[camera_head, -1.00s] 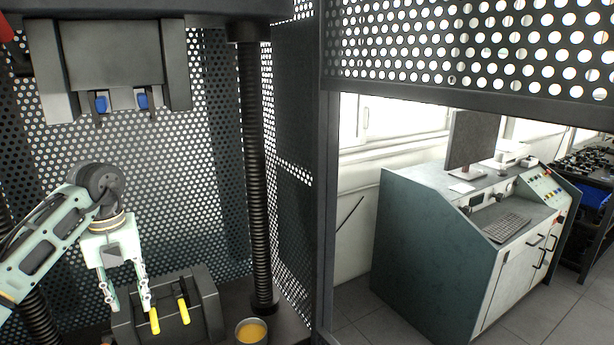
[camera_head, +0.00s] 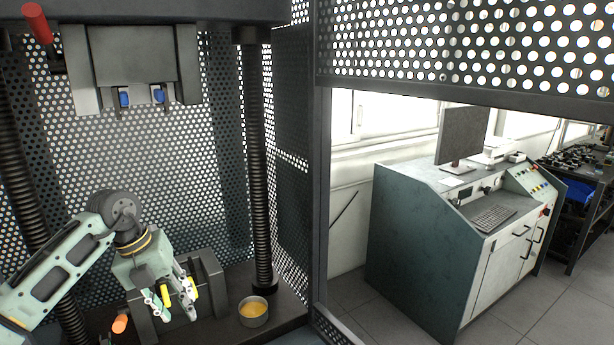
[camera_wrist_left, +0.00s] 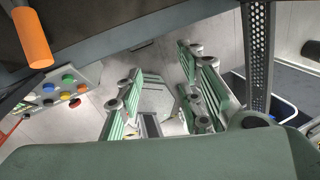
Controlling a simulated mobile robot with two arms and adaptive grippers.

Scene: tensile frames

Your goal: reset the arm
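My left arm comes in from the left in the head view, and its gripper (camera_head: 177,304) hangs in front of the lower black fixture (camera_head: 212,285) of the test frame, tilted down and to the right. Its two pale green fingers are apart. Yellow handles (camera_head: 166,288) of the fixture show beside and between the fingers; I cannot tell whether they touch. In the left wrist view the gripper (camera_wrist_left: 160,100) shows ribbed green finger pads spread apart, with nothing held between them. My right gripper is in neither view.
An upper black grip block (camera_head: 135,62) with blue parts hangs above. A threaded column (camera_head: 259,170) and a bowl of yellow contents (camera_head: 253,312) stand right of the gripper. Perforated mesh walls enclose the frame. A control desk (camera_head: 420,250) stands outside to the right.

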